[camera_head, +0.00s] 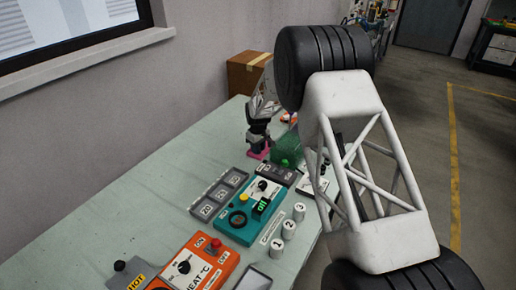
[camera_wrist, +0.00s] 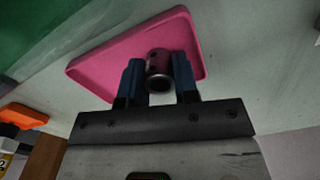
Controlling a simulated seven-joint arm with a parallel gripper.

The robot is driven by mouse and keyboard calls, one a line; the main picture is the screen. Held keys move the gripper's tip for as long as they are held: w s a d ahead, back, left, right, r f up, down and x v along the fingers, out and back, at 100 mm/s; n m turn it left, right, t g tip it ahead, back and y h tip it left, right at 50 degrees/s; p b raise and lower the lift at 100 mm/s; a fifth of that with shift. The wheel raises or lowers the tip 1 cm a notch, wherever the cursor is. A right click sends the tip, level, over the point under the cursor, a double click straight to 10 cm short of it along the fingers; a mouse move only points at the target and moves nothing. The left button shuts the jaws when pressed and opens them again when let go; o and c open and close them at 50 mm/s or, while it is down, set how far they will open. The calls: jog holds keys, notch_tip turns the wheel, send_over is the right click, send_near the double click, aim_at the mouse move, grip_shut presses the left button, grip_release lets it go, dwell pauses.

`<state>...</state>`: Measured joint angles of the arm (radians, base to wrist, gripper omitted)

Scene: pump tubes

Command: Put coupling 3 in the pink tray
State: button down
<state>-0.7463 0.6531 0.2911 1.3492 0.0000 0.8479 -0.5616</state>
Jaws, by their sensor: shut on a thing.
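In the wrist view the pink tray (camera_wrist: 105,66) lies on the pale table beyond my gripper. My gripper (camera_wrist: 158,78) has its two blue fingers shut on a dark, hollow metal coupling (camera_wrist: 158,81), with its open end facing the camera. The coupling is over the tray, near its right part. I cannot tell whether it touches the tray floor, and no number shows on it. In the head view my gripper (camera_head: 257,141) points down at the pink tray (camera_head: 256,156), of which only a small part shows; the coupling is hidden there.
A teal control box (camera_head: 241,197), an orange heater box (camera_head: 205,268) and white cylinders (camera_head: 289,229) numbered 1 to 3 are nearer. The table's left side is clear.

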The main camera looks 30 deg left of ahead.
dwell(0.3)
jog(key=c, duration=1.1)
grip_release()
jog(key=shift+f, duration=0.1)
jog(key=shift+c, duration=0.2)
notch_tip(320, 180, up, 12)
jog(key=shift+r, duration=0.2)
